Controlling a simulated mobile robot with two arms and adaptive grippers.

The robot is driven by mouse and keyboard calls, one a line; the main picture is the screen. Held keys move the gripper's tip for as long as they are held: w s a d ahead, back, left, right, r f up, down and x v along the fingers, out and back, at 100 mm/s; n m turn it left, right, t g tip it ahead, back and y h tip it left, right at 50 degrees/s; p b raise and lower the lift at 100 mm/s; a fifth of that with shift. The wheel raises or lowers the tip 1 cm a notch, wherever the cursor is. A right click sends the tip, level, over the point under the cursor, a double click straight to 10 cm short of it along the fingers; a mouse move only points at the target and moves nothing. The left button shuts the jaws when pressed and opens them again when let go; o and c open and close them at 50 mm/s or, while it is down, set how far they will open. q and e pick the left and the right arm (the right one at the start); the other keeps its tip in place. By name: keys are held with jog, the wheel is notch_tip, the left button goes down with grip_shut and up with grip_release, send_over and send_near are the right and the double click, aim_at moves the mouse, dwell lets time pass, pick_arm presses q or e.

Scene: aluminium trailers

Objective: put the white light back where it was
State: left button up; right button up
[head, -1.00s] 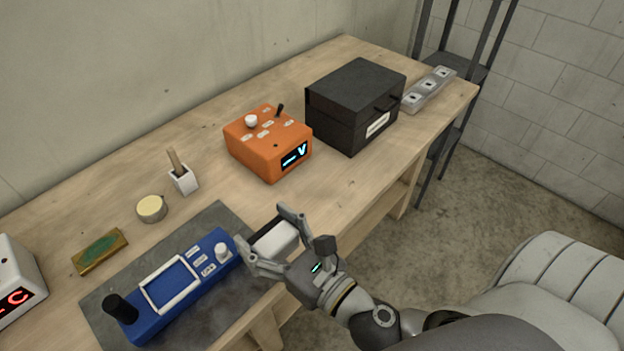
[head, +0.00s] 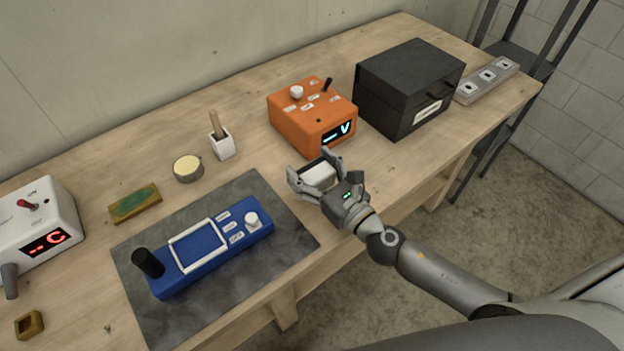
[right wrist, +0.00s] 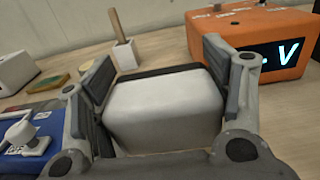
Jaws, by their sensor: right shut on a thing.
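The white light (head: 317,174) is a small white block with a dark edge on its far side. My right gripper (head: 315,172) is shut on it, one finger on each side, near the front of the bench between the blue device and the orange box. In the right wrist view the white light (right wrist: 165,110) fills the space between the finger pads (right wrist: 160,95). Whether it touches the bench I cannot tell. My left gripper is not in view.
A blue device (head: 205,255) lies on a grey mat (head: 290,230). The orange box (head: 310,120) with a lit "V" and a black case (head: 405,85) stand behind and to the right.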

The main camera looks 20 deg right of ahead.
aim_at(312, 177)
jog(key=shift+w+f, duration=0.2)
jog(key=shift+f, duration=0.05)
jog(key=f, duration=0.1)
jog(key=f+b, duration=0.2)
jog(key=shift+w+d+f, duration=0.2)
jog(key=shift+w+f, duration=0.05)
jog(key=shift+f+b, duration=0.1)
jog(key=shift+b, duration=0.25)
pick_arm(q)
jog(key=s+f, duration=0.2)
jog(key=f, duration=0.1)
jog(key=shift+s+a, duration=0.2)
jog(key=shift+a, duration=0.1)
